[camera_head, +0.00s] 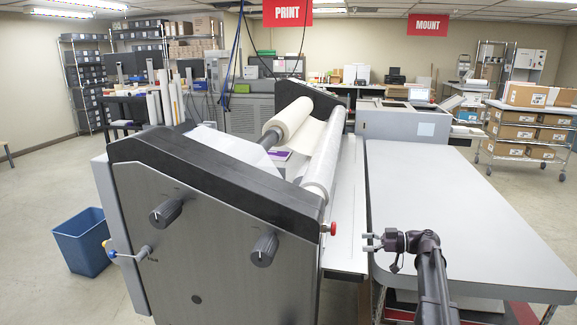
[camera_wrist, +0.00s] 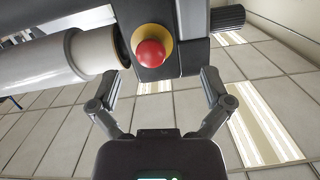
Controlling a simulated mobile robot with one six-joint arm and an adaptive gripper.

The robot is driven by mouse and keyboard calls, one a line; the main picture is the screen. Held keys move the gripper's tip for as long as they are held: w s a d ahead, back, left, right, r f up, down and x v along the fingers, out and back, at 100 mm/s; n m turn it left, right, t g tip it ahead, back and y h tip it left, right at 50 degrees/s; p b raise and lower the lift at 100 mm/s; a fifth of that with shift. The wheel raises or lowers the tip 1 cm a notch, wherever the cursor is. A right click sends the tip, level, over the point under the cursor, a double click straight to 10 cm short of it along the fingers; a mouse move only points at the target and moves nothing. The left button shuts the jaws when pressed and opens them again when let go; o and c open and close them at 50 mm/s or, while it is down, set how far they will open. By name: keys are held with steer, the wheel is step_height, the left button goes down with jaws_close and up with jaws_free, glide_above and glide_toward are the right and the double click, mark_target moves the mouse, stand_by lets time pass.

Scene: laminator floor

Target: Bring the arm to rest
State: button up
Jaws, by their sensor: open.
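My gripper (camera_head: 372,242) is open and empty in the head view, at the near left edge of the grey table, with its fingers pointing left toward the laminator (camera_head: 215,225). In the wrist view my gripper (camera_wrist: 160,92) shows its two fingers spread wide with nothing between them. A red button on a yellow ring (camera_wrist: 150,54) lies beyond the fingertips, apart from them. The same red button (camera_head: 333,228) shows at the laminator's near right side in the head view, left of my gripper.
The grey table (camera_head: 450,200) is bare and stretches right of the laminator. A blue bin (camera_head: 82,245) stands on the floor at left. A cart with cardboard boxes (camera_head: 515,131) stands at the back right. Two laminator knobs (camera_head: 264,247) face the near side.

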steer(key=s+a+f+m+g+h, duration=0.2)
steer(key=s+a+f+m+h, duration=0.2)
steer(key=s+a+f, duration=0.25)
steer(key=s+a+f+m+g+h, duration=0.1)
steer(key=s+f+m+h, duration=0.4)
steer(key=s+h, duration=0.1)
steer(key=s+a+f+m+g+h, duration=0.1)
steer(key=s+f+m+h, duration=0.3)
steer(key=s, duration=0.5)
steer(key=shift+s+a+f+m+h, duration=0.2)
steer(key=shift+f+m+h, duration=0.25)
steer(key=shift+h, duration=0.65)
steer(key=shift+a, duration=0.1)
stand_by(0.5)
